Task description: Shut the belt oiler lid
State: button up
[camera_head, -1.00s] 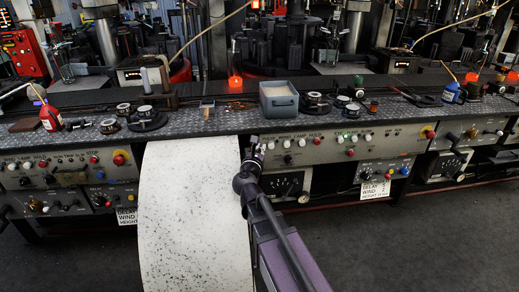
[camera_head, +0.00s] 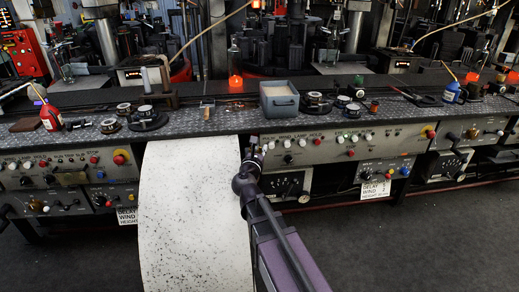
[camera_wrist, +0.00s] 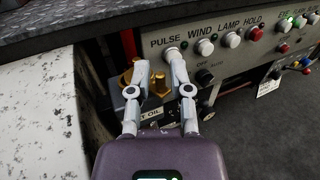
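The belt oiler shows in the wrist view as a small dark unit with brass-coloured parts (camera_wrist: 158,88) and a label (camera_wrist: 150,113) ending in "T OIL". It sits between the speckled pale sheet and the control panel. My gripper (camera_wrist: 158,61) is in front of it with its two grey fingers apart and nothing seen between the tips. The fingers cover part of the oiler, so I cannot tell the lid's position or whether a finger touches it. In the head view my gripper (camera_head: 252,150) is small and dark at the bench's front edge, and the oiler cannot be made out.
The speckled pale sheet (camera_head: 190,215) hangs left of my arm. The control panel (camera_head: 330,146) with buttons and knobs (camera_wrist: 204,46) is close on the right. A grey bin (camera_head: 279,103) and a red oil can (camera_head: 49,117) stand on the bench. The floor (camera_head: 440,240) at right is clear.

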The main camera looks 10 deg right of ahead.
jog(key=v, duration=0.7)
jog(key=shift+s, duration=0.1)
